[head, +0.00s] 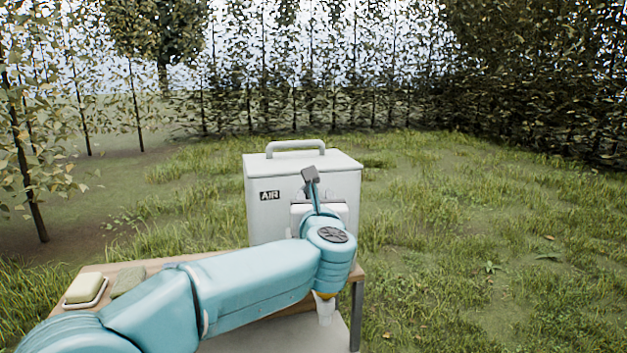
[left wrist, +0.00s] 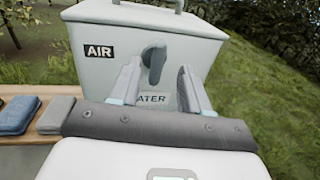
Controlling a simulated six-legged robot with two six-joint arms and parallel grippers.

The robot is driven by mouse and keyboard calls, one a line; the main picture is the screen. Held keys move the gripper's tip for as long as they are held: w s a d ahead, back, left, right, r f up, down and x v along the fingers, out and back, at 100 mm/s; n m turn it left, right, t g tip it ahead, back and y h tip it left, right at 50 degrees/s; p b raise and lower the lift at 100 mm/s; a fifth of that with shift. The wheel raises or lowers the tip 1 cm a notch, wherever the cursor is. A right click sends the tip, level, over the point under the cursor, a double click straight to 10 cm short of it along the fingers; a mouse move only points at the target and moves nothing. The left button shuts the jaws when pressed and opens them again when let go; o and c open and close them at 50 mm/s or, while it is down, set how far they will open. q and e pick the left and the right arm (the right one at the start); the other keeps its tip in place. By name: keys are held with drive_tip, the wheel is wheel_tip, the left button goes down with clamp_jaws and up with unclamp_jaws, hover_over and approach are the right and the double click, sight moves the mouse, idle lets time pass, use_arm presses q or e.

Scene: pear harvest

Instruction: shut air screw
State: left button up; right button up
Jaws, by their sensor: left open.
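The white-grey box (head: 270,222) stands on the bench, with a black AIR label on its front; it also fills the upper left wrist view (left wrist: 90,72). In that view a dark grey screw handle (left wrist: 153,58) stands out from the box front, right of the AIR label. My left gripper (left wrist: 158,82) is open, its fingers on either side of the handle's line, with a gap to the right finger. I cannot tell whether the left finger touches it. In the head view my left gripper (head: 314,190) is before the box front. My right gripper is not in view.
A second label, partly hidden and reading ATER, is low on the box front. A pale block (head: 83,288) on a white dish and a grey-green pad (head: 128,281) lie on the bench's left. Grass and leafy tree rows surround it.

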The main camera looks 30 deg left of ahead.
use_arm(q)
drive_tip(key=p+x, duration=0.2)
drive_tip(key=x, duration=0.3)
drive_tip(key=shift+w+a+r, duration=0.1)
drive_tip(key=shift+w+a, duration=0.1)
drive_tip(key=shift+a, duration=0.15)
drive_tip(key=shift+w+d, duration=0.1)
drive_tip(key=c, duration=0.8)
clamp_jaws()
